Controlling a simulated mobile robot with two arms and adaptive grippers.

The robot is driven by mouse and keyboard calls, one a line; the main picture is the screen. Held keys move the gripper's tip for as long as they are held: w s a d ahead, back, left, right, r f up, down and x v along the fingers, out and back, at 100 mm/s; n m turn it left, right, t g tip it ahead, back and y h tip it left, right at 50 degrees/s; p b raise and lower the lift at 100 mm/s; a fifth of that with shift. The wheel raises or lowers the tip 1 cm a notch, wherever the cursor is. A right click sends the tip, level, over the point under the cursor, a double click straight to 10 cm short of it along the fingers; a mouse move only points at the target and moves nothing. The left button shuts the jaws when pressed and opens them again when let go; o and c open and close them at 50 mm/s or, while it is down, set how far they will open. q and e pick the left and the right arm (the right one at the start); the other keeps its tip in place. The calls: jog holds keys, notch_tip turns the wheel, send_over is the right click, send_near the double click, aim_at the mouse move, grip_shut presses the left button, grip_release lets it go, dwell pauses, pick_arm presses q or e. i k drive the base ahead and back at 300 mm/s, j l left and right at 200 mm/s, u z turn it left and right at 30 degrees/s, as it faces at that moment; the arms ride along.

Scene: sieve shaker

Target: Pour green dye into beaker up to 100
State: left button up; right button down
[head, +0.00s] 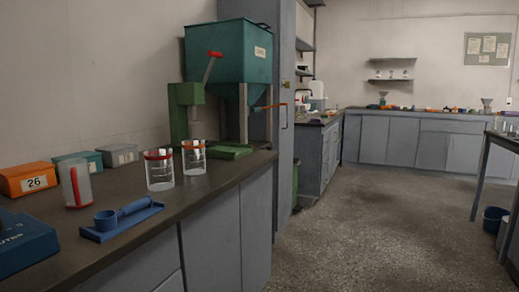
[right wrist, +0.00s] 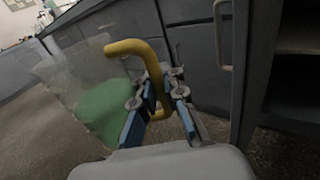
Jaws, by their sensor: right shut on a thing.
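In the right wrist view my right gripper (right wrist: 162,98) is shut on the yellow handle (right wrist: 132,46) of a clear jug (right wrist: 65,78). Green dye (right wrist: 105,112) shows in the jug's lower part. The jug is off the counter, with the floor and cabinet fronts behind it. In the head view two clear beakers stand upright on the dark counter: one with a red rim (head: 160,172) and one with an orange rim (head: 194,159). Both look empty; their scale marks are too small to read. My left gripper and the jug are outside the head view.
A clear container with a red stripe (head: 76,186) and a blue stand (head: 122,219) are left of the beakers. Behind are an orange box (head: 27,179) marked 26 and other boxes. A green machine with a teal hopper (head: 228,56) stands behind the beakers. The counter's front edge is clear.

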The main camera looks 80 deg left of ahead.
aim_at(159, 163)
jog(key=u, duration=2.85)
jog(key=i+l+u, duration=0.15)
jog(key=l+u, duration=0.75)
jog(key=i+j, duration=0.05)
